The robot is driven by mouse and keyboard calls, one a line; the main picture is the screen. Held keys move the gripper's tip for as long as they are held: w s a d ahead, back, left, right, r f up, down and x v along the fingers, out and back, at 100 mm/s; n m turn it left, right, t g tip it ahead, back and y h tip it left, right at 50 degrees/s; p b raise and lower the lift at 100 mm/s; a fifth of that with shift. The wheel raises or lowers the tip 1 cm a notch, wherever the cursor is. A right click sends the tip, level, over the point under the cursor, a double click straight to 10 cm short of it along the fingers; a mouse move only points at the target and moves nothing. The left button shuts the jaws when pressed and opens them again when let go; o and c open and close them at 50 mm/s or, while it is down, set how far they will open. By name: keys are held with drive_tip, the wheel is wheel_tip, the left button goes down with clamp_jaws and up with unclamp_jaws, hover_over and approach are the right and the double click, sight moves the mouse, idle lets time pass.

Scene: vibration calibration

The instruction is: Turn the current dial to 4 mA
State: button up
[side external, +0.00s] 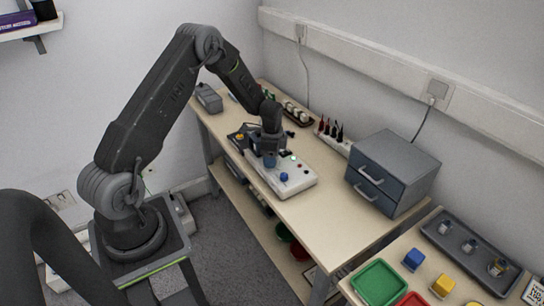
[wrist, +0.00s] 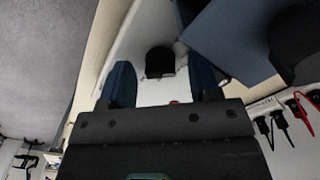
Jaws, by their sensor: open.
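A white instrument box (side external: 296,183) sits on the wooden bench, with a blue knob (side external: 284,177) and small coloured buttons on top. My gripper (side external: 270,160) is over the far left part of the box, pointing down, and hides that part. In the wrist view my gripper (wrist: 162,82) is open, its two blue fingers apart. A dark knob (wrist: 160,62) shows on the white panel between and beyond the fingertips, and I see no contact with it. No dial scale or label is readable, so I cannot tell which knob is the current dial or its setting.
A grey drawer unit (side external: 393,170) stands to the right of the box. Several red and black leads (side external: 330,130) stand in a rack behind. A dark device (side external: 240,137) lies close to the box's left. The bench front right of the box is clear.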

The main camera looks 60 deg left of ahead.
drive_tip(key=c, duration=0.9)
drive_tip(key=shift+c, duration=0.2)
drive_tip(key=n, duration=0.4)
drive_tip(key=shift+n, duration=0.3)
drive_tip(key=n, duration=0.4)
drive_tip(key=shift+r, duration=0.1)
drive_tip(key=shift+n, duration=0.3)
drive_tip(key=o, duration=0.9)
